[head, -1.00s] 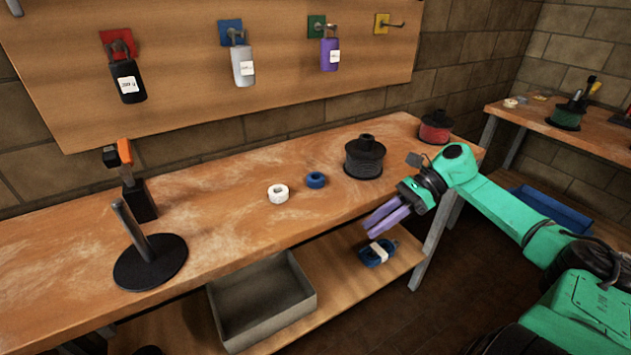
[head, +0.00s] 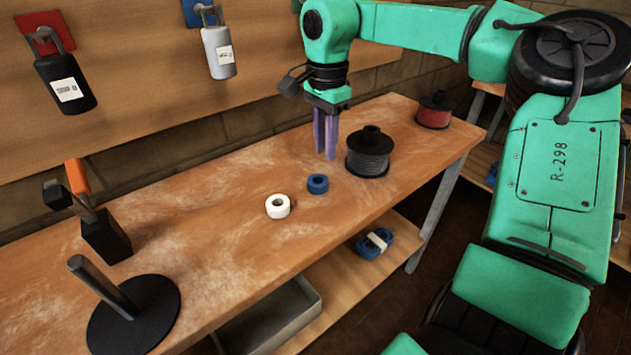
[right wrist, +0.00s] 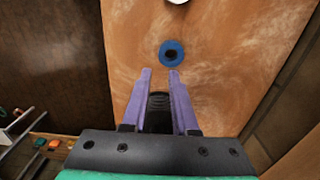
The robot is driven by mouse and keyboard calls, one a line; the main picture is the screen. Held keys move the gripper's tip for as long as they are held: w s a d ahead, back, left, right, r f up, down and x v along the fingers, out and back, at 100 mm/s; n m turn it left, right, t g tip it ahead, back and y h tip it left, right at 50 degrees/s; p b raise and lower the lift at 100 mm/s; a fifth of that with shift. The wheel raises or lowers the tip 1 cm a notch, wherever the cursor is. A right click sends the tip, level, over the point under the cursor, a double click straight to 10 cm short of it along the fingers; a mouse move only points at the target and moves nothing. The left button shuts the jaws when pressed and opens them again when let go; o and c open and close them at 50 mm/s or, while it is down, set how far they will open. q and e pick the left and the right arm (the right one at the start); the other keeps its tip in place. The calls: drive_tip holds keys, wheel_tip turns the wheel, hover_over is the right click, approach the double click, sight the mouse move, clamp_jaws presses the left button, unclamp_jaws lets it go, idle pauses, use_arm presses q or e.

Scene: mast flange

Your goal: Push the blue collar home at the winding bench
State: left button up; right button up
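The blue collar (head: 317,190) is a small ring lying flat on the bench, and it also shows in the right wrist view (right wrist: 164,56), just beyond the fingertips. A black round flange (head: 155,305) with a tilted grey post (head: 103,286) stands at the bench's left end; the post is bare. My right gripper (head: 326,157) points down above the bench, behind the collar in the head view. Its purple fingers are apart and empty in the right wrist view (right wrist: 160,71). My left gripper is out of view.
A white ring (head: 277,212) lies left of the blue collar. A black spool (head: 367,158) stands close right of my right gripper, and a red spool (head: 434,112) stands farther back. A tool holder (head: 104,238) stands behind the flange. The bench (head: 215,235) is clear between flange and white ring.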

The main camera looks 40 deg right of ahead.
sight(323, 184)
wheel_tip(323, 184, down, 4)
drive_tip(key=shift+w+r, duration=0.1)
drive_tip(key=shift+w, duration=0.05)
wheel_tip(323, 184, down, 6)
drive_tip(key=shift+r, duration=0.25)
drive_tip(key=shift+w+f, duration=0.1)
drive_tip(key=shift+f, duration=0.15)
clamp_jaws()
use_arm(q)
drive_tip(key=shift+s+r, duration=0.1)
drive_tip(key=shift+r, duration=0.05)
